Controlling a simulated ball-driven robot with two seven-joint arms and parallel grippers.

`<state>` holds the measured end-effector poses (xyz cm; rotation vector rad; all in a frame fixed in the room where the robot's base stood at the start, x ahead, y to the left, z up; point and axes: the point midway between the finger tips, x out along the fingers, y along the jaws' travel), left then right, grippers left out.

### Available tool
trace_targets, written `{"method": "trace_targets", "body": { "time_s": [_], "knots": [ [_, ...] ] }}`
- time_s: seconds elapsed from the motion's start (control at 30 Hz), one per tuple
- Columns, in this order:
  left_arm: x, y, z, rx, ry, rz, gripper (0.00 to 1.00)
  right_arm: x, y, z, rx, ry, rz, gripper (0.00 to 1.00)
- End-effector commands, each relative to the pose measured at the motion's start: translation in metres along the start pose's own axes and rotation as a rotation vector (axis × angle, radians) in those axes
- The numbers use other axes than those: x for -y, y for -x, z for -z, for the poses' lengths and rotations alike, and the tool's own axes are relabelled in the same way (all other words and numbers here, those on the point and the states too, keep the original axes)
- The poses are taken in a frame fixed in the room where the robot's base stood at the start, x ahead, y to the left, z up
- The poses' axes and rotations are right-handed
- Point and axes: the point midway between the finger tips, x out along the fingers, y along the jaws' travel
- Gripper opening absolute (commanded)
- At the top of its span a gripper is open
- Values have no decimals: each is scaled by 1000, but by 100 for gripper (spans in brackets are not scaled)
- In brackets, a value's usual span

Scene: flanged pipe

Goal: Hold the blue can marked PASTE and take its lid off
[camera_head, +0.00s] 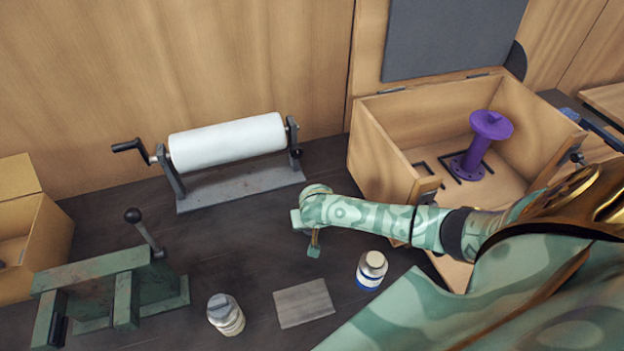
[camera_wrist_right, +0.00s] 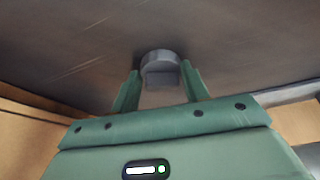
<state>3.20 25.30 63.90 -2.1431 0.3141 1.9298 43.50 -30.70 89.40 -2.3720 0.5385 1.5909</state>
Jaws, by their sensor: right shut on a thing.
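A small can with a blue band (camera_head: 371,270) stands upright on the dark bench, right of centre in the head view. Its top looks pale grey; I cannot read its marking or tell whether a lid is on it. My right gripper (camera_head: 311,245) is over the bench, up and left of that can and apart from it. In the right wrist view my right gripper (camera_wrist_right: 161,88) is shut on a grey round piece (camera_wrist_right: 161,57), which looks like a lid with a block-shaped grip. The head view does not show this piece clearly. My left gripper is not in view.
A cream can with a grey lid (camera_head: 226,315) and a flat grey plate (camera_head: 303,303) are at the front. A green press (camera_head: 105,285) stands left, a white roll (camera_head: 228,142) behind. An open wooden box (camera_head: 385,150) holds a purple flanged spool (camera_head: 478,150).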

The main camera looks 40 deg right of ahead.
Motion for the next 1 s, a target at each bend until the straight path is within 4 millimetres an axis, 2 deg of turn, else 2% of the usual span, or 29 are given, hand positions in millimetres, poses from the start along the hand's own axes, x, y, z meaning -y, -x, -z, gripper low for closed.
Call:
{"method": "trace_targets", "body": {
  "time_s": [0.2,0.23,0.3,0.57,0.67,0.77,1.0],
  "knots": [
    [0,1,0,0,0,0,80,0,-1,0,0,0,0,18],
    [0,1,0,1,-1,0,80,0,-1,0,0,0,0,48],
    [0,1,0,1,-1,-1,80,0,-1,0,-1,0,0,67],
    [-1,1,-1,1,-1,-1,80,0,-1,0,-1,0,0,67],
    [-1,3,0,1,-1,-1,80,0,5,1,-1,0,1,67],
    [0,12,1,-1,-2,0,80,0,22,2,-1,1,2,67],
    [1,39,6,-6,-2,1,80,0,81,3,-1,0,2,67]
  ]
}}
